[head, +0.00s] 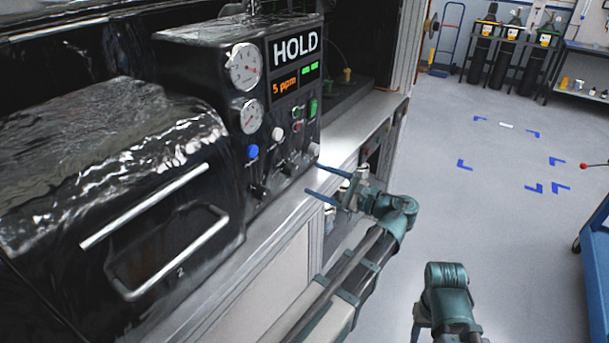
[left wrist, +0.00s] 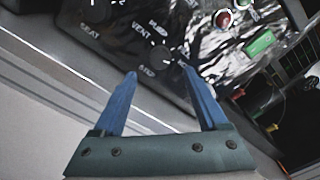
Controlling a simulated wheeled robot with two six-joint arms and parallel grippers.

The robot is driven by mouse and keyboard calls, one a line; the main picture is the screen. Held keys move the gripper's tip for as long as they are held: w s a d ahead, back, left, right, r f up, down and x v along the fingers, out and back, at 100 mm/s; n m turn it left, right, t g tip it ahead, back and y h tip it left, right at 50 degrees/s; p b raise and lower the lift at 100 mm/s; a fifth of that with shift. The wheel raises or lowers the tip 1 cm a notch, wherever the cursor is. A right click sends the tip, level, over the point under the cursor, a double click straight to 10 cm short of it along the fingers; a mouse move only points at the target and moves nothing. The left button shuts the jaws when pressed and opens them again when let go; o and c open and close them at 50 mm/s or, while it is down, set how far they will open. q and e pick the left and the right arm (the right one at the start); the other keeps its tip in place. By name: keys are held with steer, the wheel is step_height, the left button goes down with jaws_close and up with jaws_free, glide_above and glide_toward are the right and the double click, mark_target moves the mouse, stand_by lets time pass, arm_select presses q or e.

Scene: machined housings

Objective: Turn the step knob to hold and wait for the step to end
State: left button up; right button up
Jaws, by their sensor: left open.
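The black control panel (head: 285,110) stands on the bench, its display (head: 295,47) reading HOLD above an orange "5 ppm" line and green digits. Black knobs sit low on its face. In the left wrist view one dark knob (left wrist: 158,57), with VENT and other partly readable words around it, lies just beyond and between my fingertips. I take it for the step knob; its exact pointer setting is too small to read. My left gripper (head: 314,178) is open and empty in front of the panel's lower right; its two blue fingers also show in the wrist view (left wrist: 157,72). My right gripper's fingers are not visible.
A black furnace body (head: 110,180) with a bar handle (head: 145,207) is left of the panel. The grey bench edge (head: 235,265) runs below. Round gauges (head: 244,67), a blue button (head: 252,151) and a green switch (head: 313,107) share the panel. Open floor lies right.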

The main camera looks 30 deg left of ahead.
arm_select(q)
steer(key=d, duration=0.7)
steer(key=shift+s+d, duration=0.2)
steer(key=shift+s, duration=0.1)
steer(key=s+f+n+g+h, duration=0.1)
steer(key=s+f+n+h, duration=0.25)
steer(key=f+h, duration=0.45)
steer(key=s+f+n+h, duration=0.3)
steer(key=s+f+h, duration=0.15)
steer(key=f, duration=0.75)
steer(key=s+d+h+p, duration=0.2)
steer(key=s+d+h, duration=0.2)
steer(key=d, duration=1.2)
steer(key=s, duration=0.3)
steer(key=shift+s+d+g, duration=0.2)
steer(key=shift+d+g, duration=0.05)
steer(key=shift+g, duration=0.15)
